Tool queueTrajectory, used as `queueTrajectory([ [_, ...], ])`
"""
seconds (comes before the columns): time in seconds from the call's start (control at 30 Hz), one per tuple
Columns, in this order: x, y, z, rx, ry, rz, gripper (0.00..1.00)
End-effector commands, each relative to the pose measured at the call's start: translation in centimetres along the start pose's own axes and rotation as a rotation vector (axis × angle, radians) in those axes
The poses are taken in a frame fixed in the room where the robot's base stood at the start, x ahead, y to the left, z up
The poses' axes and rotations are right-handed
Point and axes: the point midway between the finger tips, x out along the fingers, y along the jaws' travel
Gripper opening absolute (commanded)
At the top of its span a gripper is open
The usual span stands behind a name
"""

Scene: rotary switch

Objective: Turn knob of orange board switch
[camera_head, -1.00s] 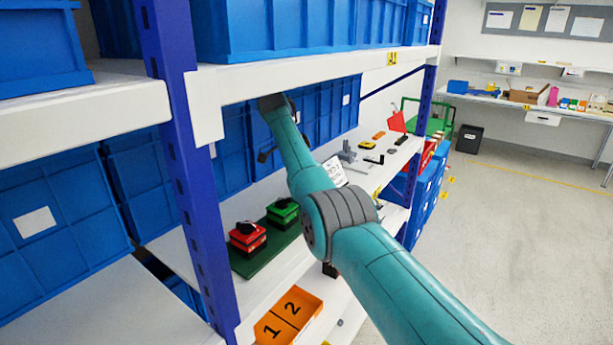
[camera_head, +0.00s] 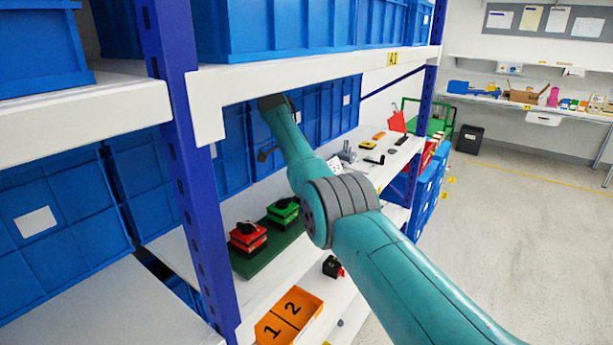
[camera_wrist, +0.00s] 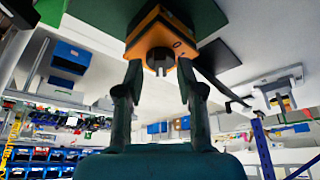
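In the wrist view the orange switch (camera_wrist: 151,31) is mounted on a dark green board (camera_wrist: 95,14) at the top. Its black knob (camera_wrist: 160,60) faces my gripper. My gripper (camera_wrist: 160,72) is open, with one finger on each side of the knob in the picture. Gaps show between the fingers and the knob, and I cannot tell how far apart they are in depth. In the head view my arm hides the orange switch, while the green board (camera_head: 252,263) shows at its left part.
A red switch (camera_head: 247,238) and a green switch (camera_head: 283,212) sit on the same board. A blue rack post (camera_head: 190,170) stands left, and an upper shelf (camera_head: 310,70) hangs above. An orange tray (camera_head: 288,318) is on the shelf below. Blue bins line the back.

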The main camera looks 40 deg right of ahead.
Motion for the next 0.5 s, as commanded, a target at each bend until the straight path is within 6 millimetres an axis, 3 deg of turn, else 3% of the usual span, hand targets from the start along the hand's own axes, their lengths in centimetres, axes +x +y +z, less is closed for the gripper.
queueTrajectory([
  [0.5,0.07,0.02,-0.06,-0.056,0.0,-0.027,0.38],
])
